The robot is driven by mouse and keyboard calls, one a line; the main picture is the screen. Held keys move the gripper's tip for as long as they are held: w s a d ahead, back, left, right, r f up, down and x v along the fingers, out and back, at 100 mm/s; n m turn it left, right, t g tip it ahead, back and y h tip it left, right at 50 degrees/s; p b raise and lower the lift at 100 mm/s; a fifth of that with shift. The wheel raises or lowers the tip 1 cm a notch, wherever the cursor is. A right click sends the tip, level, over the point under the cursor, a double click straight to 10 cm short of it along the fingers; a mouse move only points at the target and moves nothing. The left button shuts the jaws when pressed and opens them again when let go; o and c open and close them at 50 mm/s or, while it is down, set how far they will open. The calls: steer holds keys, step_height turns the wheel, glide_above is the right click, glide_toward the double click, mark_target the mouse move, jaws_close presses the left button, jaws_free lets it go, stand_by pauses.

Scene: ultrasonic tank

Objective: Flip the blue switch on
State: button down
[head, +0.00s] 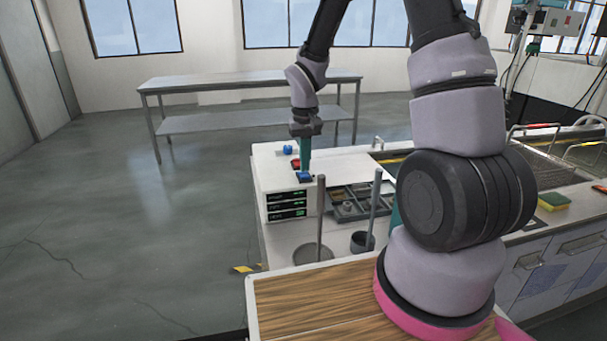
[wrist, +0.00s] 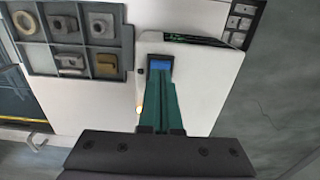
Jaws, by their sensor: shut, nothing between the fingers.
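The blue switch (head: 304,178) is on the top of the white control box (head: 272,182), near its front edge. My gripper (head: 305,172) points down at it with its green fingers shut together and nothing between them. In the wrist view the fingertips (wrist: 160,77) meet the lower edge of the blue switch (wrist: 160,64). They hide part of it, so I cannot tell its position or whether the fingers touch it.
A red part (head: 295,163) and a blue knob (head: 288,150) sit behind the switch. The box front has several green displays (head: 287,204). A divided grey tray (wrist: 72,72) with small metal parts lies beside the box. Two upright rods stand in front, one grey rod (head: 320,215) nearest.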

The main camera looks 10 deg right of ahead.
steer(key=shift+f, duration=0.9)
stand_by(0.4)
steer(key=shift+r, duration=3.55)
step_height(320, 180, up, 14)
steer(key=r+m+t, duration=0.1)
steer(key=m+t, duration=0.1)
steer(key=t, duration=0.1)
glide_above(305, 176)
steer(key=s+d, duration=0.4)
steer(key=s, duration=0.2)
steer(key=s+d+r+m+t+y, duration=0.2)
steer(key=s+r+t, duration=0.2)
steer(key=s+r, duration=0.4)
steer(key=s, duration=0.5)
steer(key=shift+r, duration=0.4)
